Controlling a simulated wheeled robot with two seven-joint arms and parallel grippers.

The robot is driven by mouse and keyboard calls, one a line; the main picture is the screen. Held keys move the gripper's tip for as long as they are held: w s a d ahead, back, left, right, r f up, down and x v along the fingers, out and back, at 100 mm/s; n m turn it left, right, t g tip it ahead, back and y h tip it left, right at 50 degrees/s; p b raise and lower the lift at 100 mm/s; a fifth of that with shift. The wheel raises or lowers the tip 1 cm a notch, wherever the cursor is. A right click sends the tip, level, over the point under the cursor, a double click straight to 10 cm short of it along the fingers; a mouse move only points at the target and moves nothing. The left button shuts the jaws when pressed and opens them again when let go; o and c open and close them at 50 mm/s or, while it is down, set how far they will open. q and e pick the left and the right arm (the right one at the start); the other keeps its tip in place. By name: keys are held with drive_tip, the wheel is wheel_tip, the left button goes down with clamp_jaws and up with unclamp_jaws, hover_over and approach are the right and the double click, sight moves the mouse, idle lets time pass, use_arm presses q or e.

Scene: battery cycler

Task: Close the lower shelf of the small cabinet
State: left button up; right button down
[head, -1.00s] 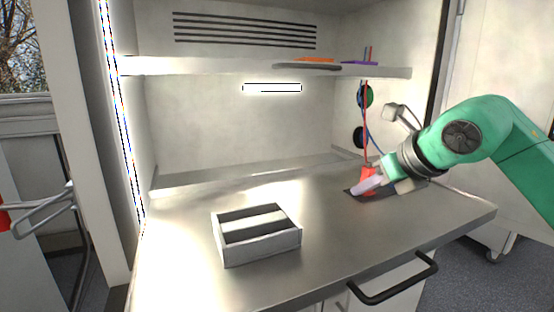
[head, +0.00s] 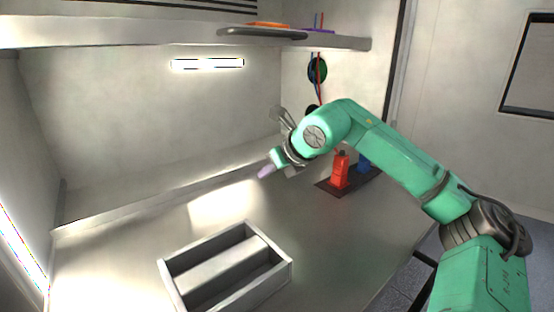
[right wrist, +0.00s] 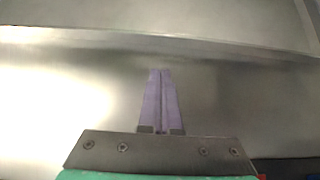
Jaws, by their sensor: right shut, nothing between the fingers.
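The small cabinet and its lower shelf cannot be made out in the views now; the area below the worktop (head: 130,235) is mostly out of frame. A short dark bar (head: 424,257), possibly a handle, shows just past the worktop's right edge. My right gripper (head: 265,172) is over the back part of the worktop. Its pale purple fingers (right wrist: 161,75) are together with nothing between them in the right wrist view. My left gripper is not in view.
A grey open tray (head: 279,279) sits at the front. A red device (head: 340,171) and a blue one (head: 364,162) stand on a dark pad (head: 330,187) to the right. A shelf (head: 130,33) runs above, holding flat items. The worktop between tray and pad is clear.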

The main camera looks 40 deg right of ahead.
sight(251, 171)
drive_tip(key=w+p, duration=0.2)
drive_tip(key=w, duration=0.1)
drive_tip(key=shift+w+r, duration=0.1)
drive_tip(key=shift+w, duration=0.15)
drive_tip(key=shift+w+f, duration=0.25)
drive_tip(key=shift+w, duration=0.2)
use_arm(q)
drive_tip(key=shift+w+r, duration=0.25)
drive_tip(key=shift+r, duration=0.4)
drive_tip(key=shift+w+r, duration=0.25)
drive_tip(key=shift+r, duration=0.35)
use_arm(e)
drive_tip(key=shift+s, duration=0.1)
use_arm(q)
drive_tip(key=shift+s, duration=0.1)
use_arm(e)
drive_tip(key=shift+r, duration=0.1)
